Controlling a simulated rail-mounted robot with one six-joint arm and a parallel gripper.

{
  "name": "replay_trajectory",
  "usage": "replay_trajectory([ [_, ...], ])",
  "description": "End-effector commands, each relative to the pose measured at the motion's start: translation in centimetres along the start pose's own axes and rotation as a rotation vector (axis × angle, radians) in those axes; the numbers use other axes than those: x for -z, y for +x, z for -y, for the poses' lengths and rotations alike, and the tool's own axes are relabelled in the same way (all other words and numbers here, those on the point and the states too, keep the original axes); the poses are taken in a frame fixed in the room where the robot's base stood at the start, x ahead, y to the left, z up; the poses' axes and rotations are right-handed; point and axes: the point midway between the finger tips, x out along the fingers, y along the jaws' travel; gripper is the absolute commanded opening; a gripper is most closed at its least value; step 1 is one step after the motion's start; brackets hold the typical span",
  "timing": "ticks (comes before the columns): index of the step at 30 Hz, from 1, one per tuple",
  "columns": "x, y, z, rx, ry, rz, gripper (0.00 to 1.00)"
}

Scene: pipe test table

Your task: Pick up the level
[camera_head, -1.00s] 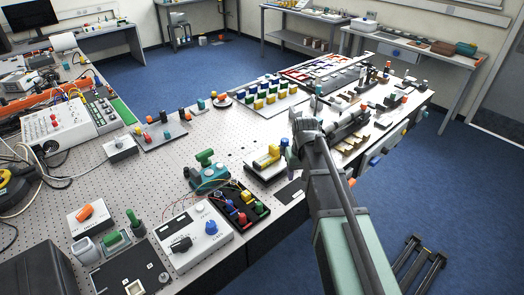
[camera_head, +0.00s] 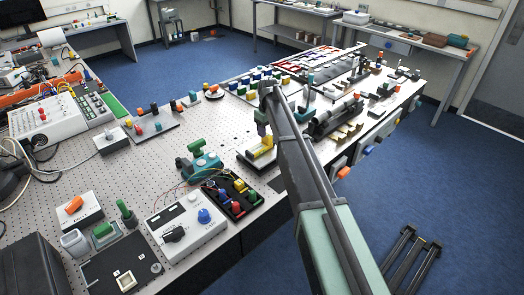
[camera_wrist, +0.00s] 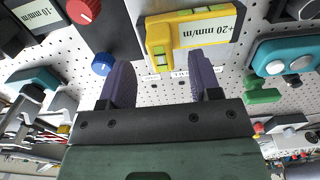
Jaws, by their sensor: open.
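The level is a small yellow body with pale vials, and it shows at the top of the wrist view (camera_wrist: 159,47). In the head view the level (camera_head: 262,149) is beside the teal device, partly behind my gripper (camera_head: 264,128). In the wrist view my gripper (camera_wrist: 162,76) has its two purple fingers spread apart with nothing between them. The level lies just beyond the fingertips, apart from them as far as I can tell.
A teal device with a green handle (camera_head: 199,163) stands left of the level. A black tray of coloured plugs (camera_head: 232,195) is in front. Bare perforated tabletop (camera_head: 160,170) lies to the left.

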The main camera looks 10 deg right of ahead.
Motion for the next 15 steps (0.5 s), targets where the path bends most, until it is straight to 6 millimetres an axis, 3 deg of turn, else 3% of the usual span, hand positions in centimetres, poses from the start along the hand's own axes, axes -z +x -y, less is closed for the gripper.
replay_trajectory([
  [6,0.3,4.8,0.0,0.0,0.0,0.0,0.57],
  [15,0.3,4.8,0.0,0.0,0.001,0.0,0.54],
])
